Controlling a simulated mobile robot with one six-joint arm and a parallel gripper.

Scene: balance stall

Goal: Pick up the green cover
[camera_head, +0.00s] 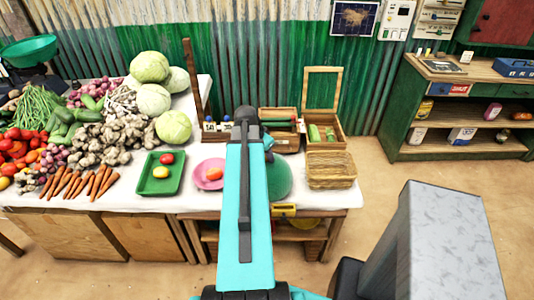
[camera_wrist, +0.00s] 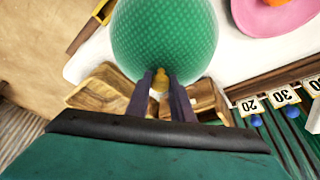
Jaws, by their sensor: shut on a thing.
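The green cover (camera_wrist: 165,35) is a domed, dotted green thing with a small yellow knob (camera_wrist: 160,80). My gripper (camera_wrist: 160,87) is shut on the knob, with one dark finger on each side of it. In the head view the cover (camera_head: 280,177) shows right of my turquoise arm, above the front part of the white-topped table (camera_head: 205,150). The arm hides its left part and my fingers. I cannot tell whether the cover touches the table or hangs above it.
A pink plate (camera_head: 199,183) with an orange item lies left of my arm, beside a green tray (camera_head: 150,187). Wooden boxes (camera_head: 321,143) stand behind. Vegetables fill the table's left side.

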